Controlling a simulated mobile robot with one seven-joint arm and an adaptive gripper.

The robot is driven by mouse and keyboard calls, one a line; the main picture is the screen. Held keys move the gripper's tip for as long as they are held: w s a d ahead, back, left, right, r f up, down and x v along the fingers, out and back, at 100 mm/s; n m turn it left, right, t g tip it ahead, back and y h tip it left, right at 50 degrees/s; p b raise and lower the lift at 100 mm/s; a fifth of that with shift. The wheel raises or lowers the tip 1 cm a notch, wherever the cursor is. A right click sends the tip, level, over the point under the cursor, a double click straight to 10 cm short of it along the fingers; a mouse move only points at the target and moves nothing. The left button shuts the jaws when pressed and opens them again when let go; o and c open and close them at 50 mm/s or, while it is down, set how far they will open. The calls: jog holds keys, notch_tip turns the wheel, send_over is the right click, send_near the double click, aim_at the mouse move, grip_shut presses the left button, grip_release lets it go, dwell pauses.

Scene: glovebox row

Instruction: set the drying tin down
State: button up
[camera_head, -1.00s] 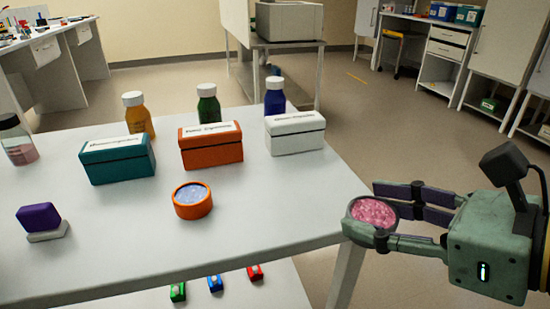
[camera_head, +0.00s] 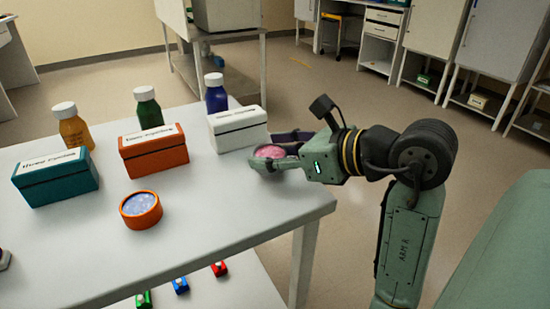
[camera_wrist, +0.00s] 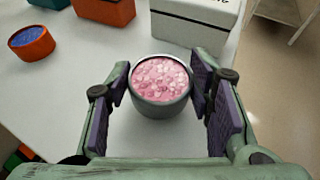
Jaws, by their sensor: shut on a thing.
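My gripper (camera_head: 268,153) is shut on a round grey tin filled with pink granules (camera_wrist: 161,82). In the head view the tin is over the right part of the white table, just in front of the white box; the near finger hides most of its wall. In the wrist view it sits upright between the two purple-padded fingers. I cannot tell whether its base touches the table. A second tin, orange with blue granules (camera_head: 141,208), stands on the table to the left, also seen in the wrist view (camera_wrist: 32,42).
A white box (camera_head: 238,129), an orange box (camera_head: 154,152) and a teal box (camera_head: 57,180) stand on the table (camera_head: 215,215), with blue, green and yellow bottles behind them. The tabletop between the orange tin and the right edge is clear. Small coloured items lie on a lower shelf.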

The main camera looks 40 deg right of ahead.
jog(key=shift+f, duration=0.9)
jog(key=shift+f, duration=0.15)
jog(key=o, duration=1.2)
jog(key=shift+r, duration=0.25)
jog(key=b+v, duration=0.1)
jog(key=v, duration=1.1)
jog(key=shift+s, duration=0.1)
